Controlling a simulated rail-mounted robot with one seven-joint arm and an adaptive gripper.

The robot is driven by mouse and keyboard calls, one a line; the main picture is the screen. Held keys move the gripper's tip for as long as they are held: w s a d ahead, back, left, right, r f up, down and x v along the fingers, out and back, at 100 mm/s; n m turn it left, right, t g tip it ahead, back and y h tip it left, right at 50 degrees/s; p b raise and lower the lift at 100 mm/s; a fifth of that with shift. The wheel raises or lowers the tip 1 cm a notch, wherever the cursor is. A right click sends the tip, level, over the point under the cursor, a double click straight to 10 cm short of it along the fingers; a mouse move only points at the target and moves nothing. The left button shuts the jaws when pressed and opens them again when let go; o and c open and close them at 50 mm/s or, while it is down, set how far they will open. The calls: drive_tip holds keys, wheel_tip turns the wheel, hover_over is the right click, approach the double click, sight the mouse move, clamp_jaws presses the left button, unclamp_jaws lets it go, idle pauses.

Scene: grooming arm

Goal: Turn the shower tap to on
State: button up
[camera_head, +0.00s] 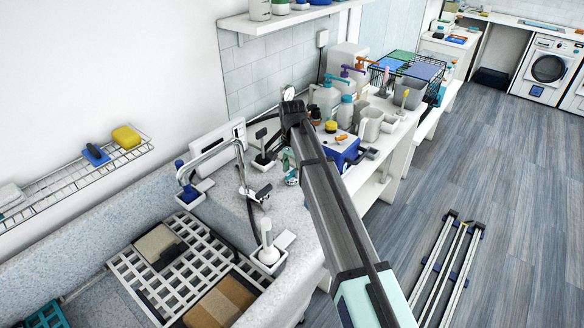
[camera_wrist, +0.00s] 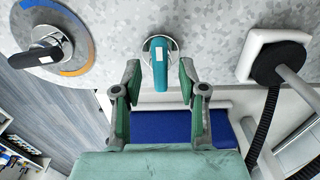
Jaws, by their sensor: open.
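In the wrist view a teal lever tap (camera_wrist: 160,50) stands out from a round chrome base on the speckled grey counter face. My gripper (camera_wrist: 160,82) is open, with one green-padded finger on each side of the lever. Gaps show between the lever and both fingers. To the left is a round dial (camera_wrist: 75,58) with a black lever and an orange and blue arc. In the head view my gripper (camera_head: 287,159) is by the counter's front edge, partly hidden by my arm. I cannot tell there exactly how it meets the tap.
A blue box (camera_head: 341,150), bottles and cups crowd the counter to the right. The floor is mostly clear.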

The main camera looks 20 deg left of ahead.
drive_tip(key=shift+f, duration=0.25)
clamp_jaws()
drive_tip(key=shift+n, duration=0.3)
drive_tip(key=n+b, duration=0.1)
drive_tip(key=n, duration=0.2)
drive_tip(key=shift+f, duration=0.1)
drive_tip(key=n, duration=0.5)
drive_tip(key=shift+b, duration=0.35)
drive_tip(key=n, duration=0.4)
drive_tip(key=shift+n+b, duration=0.3)
drive_tip(key=n, duration=0.4)
drive_tip(key=shift+n, duration=0.3)
